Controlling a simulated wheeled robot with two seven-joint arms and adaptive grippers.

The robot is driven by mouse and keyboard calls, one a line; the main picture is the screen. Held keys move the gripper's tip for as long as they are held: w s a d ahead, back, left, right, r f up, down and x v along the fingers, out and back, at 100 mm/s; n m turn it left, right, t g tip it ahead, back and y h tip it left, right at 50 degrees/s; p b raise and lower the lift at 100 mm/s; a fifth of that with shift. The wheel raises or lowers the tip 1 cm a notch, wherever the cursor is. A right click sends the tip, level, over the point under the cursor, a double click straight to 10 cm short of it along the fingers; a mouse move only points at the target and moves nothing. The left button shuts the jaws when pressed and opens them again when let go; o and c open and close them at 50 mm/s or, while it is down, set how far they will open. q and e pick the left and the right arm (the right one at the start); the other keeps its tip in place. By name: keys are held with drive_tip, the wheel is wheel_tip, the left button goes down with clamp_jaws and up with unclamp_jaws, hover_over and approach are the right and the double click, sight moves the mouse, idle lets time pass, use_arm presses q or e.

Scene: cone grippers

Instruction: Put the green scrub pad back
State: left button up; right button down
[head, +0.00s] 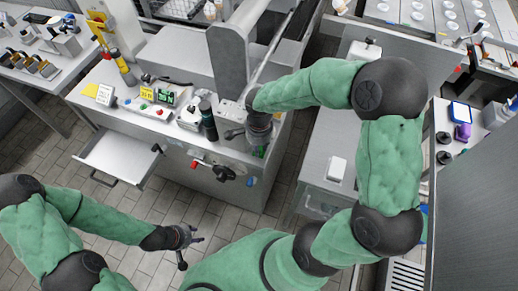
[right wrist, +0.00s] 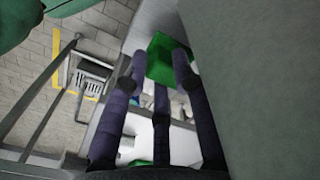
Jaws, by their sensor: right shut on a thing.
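The green scrub pad (right wrist: 160,62) is a green block at the fingertips of my right gripper (right wrist: 160,75) in the right wrist view. The gripper is shut on it. In the head view my right gripper (head: 259,138) hangs by the front right corner of the grey workbench (head: 240,174), and a small bit of the pad (head: 260,152) shows below it. The pad's underside is hidden. My left gripper (head: 184,242) is empty over the floor at the lower left, its fingers spread apart.
An open drawer (head: 117,159) juts out from the bench front. A dark bottle (head: 208,121) stands on the bench left of my right gripper. A smooth grey surface (right wrist: 265,80) lies close to the right in the wrist view. Tiled floor (head: 215,210) is free in front.

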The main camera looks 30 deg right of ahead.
drive_tip(key=shift+f, duration=0.55)
drive_tip(key=shift+f, duration=0.1)
drive_tip(key=c, duration=1)
unclamp_jaws()
wheel_tip(320, 180, up, 12)
drive_tip(key=p, duration=0.3)
drive_tip(key=shift+s, duration=0.1)
